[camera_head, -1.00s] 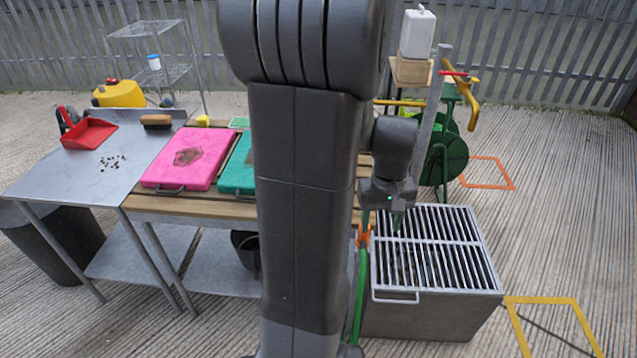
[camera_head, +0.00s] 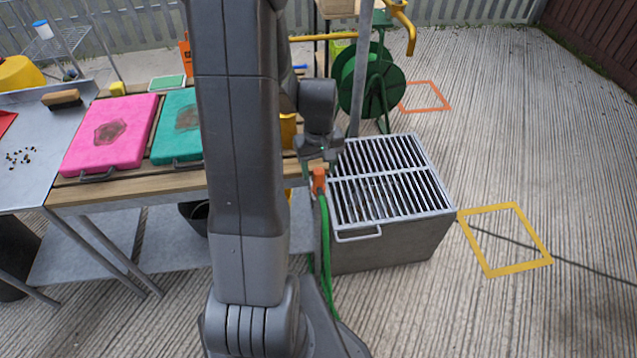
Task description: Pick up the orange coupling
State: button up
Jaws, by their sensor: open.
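The orange coupling (camera_head: 319,180) is at the upper end of a green hose (camera_head: 327,245). It hangs at the left front side of the grated metal trough. My gripper (camera_head: 320,162) is just above the coupling and points down. Its jaws are open, and the fingertips are small and partly hidden, so I cannot tell whether they touch or surround the coupling. My arm covers the middle of the view.
The trough's grate (camera_head: 390,180) is right of my gripper. A wooden bench (camera_head: 130,190) with pink (camera_head: 110,133) and teal pads is left. A green hose reel (camera_head: 370,85) stands behind. Floor is open at right, with a yellow marked square (camera_head: 488,270).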

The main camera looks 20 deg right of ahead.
aim_at(319, 180)
jog(key=shift+s+a+f, duration=0.1)
jog(key=shift+f, duration=2.25)
jog(key=shift+c, duration=0.4)
jog(key=c, duration=0.9)
